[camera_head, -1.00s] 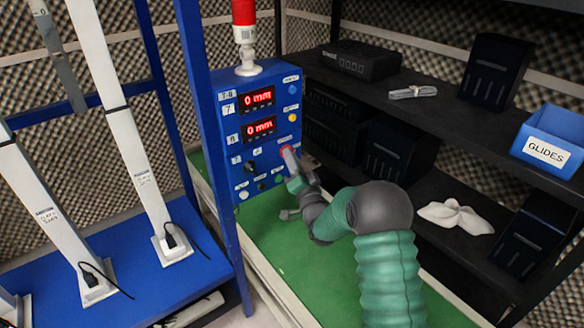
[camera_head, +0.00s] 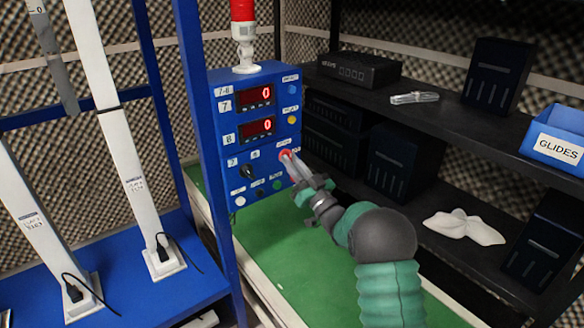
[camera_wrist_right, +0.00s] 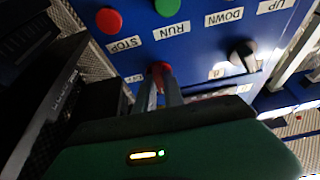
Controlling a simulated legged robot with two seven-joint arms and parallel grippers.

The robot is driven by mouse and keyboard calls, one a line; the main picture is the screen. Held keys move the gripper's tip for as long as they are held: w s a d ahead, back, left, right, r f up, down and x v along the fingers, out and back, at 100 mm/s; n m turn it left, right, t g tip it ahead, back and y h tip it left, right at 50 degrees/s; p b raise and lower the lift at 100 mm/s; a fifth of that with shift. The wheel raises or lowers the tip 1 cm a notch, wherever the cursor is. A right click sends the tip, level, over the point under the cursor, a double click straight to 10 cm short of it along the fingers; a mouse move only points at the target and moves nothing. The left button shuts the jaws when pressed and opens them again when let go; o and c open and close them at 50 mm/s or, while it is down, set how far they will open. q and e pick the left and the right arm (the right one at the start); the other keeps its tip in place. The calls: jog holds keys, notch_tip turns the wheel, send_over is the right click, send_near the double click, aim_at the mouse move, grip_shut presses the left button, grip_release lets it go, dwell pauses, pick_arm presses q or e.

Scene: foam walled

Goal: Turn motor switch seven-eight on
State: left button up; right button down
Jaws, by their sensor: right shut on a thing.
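A blue control box (camera_head: 215,150) stands at the far end of the green surface, with two red displays marked 7 and 8. Its front carries a black knob (camera_head: 246,172) between small 7 and 8 labels, and a red knob (camera_head: 286,155) to the right. My right gripper (camera_head: 290,160) is shut on the red knob. In the right wrist view, the red knob (camera_wrist_right: 160,68) sits between the fingertips, with the black knob (camera_wrist_right: 241,56) apart to its right. The fingers partly hide the red knob, and its nearby label is too small to read. My left gripper is out of view.
A red STOP button (camera_wrist_right: 109,20) and a green RUN button (camera_wrist_right: 167,6) are near the fingers. A blue post (camera_head: 205,130) stands left of the box. Dark shelves (camera_head: 440,130) with black units and a GLIDES bin (camera_head: 555,140) are at right.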

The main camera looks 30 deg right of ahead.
jog(key=shift+f+n, duration=0.15)
jog(key=shift+n, duration=0.35)
jog(key=c, duration=1.4)
grip_release()
jog(key=shift+w+f, duration=0.1)
jog(key=shift+w, duration=0.05)
jog(key=shift+c, duration=0.2)
jog(key=p+v, duration=0.2)
jog(key=v, duration=1.5)
jog(key=shift+p, duration=0.4)
jog(key=shift+d, duration=0.15)
